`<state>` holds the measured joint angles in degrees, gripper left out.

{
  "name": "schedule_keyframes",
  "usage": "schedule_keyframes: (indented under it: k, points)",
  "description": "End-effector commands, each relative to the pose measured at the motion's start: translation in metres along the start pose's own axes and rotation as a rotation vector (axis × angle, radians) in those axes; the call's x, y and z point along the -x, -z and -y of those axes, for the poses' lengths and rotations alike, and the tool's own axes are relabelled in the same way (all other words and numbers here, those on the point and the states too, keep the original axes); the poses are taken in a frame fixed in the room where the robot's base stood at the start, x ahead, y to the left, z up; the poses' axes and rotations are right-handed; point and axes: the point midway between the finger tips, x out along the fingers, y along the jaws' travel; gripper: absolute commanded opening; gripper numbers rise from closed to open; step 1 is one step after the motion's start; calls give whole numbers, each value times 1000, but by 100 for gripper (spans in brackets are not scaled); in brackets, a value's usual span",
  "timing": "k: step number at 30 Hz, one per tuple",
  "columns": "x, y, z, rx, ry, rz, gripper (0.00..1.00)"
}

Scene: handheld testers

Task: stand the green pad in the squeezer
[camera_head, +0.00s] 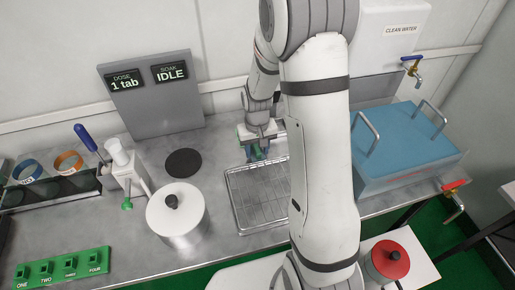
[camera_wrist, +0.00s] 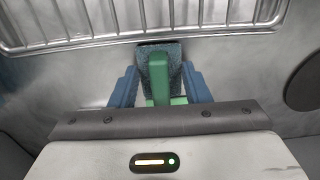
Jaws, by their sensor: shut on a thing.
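My gripper (camera_wrist: 160,85) has blue fingers shut on the green pad (camera_wrist: 158,75), a green grip with a dark grey-blue spongy part behind it. In the head view my gripper (camera_head: 257,152) is at the back edge of the wire rack, partly hidden by my arm, with only a little green showing. A white device (camera_head: 124,168) with a blue lever and a green knob stands to the left, well apart from my gripper. It looks like the squeezer, but I cannot be sure.
The wire rack (camera_head: 233,203) lies on the metal counter. A white lidded pot (camera_head: 177,215) and a dark disc (camera_head: 183,162) lie between it and the white device. A green numbered block (camera_head: 62,268) is at front left. A blue-lidded tank (camera_head: 405,145) stands right.

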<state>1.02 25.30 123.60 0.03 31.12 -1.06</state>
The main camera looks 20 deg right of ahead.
Motion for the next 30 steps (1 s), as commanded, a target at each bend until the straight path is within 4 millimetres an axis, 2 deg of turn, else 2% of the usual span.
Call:
schedule_keyframes:
  k: [5,6,14,23,26,30]
  points:
    - [-3,0,0,0,0,0,21]
    - [-4,0,0,0,0,0,44]
    - [-2,0,0,0,0,0,64]
    - [2,0,0,-1,0,-1,64]
    - [12,1,0,-1,0,-6,64]
    - [41,2,0,-1,0,-8,64]
